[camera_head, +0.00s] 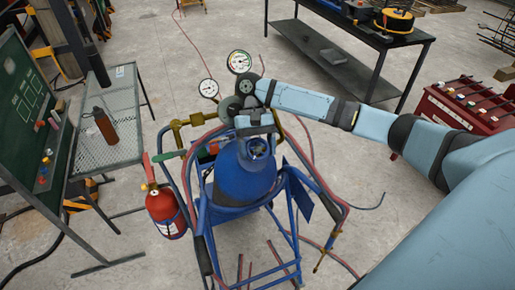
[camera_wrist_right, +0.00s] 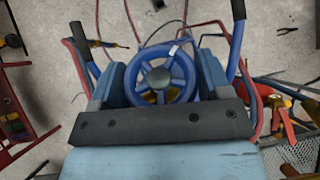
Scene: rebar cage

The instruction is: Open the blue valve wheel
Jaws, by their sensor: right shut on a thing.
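The blue valve wheel (camera_wrist_right: 163,78) shows clearly in the right wrist view, with a round rim, spokes and a grey hub. It sits between the two fingers of my right gripper (camera_wrist_right: 163,84), which are closed on its rim from both sides. In the head view, my right gripper (camera_head: 256,127) is at the top of a blue gas cylinder (camera_head: 243,180). The wheel (camera_head: 258,147) is small and partly covered by the gripper there. How far the wheel is turned cannot be told. My left gripper is not in view.
Two round gauges (camera_head: 239,62) stand just behind the gripper. A blue cart frame with red hoses surrounds the cylinder. A red fire extinguisher (camera_head: 166,212) hangs at its left. A mesh table (camera_head: 110,150) with a brown bottle (camera_head: 105,126) stands further left. A dark bench (camera_head: 335,60) is behind.

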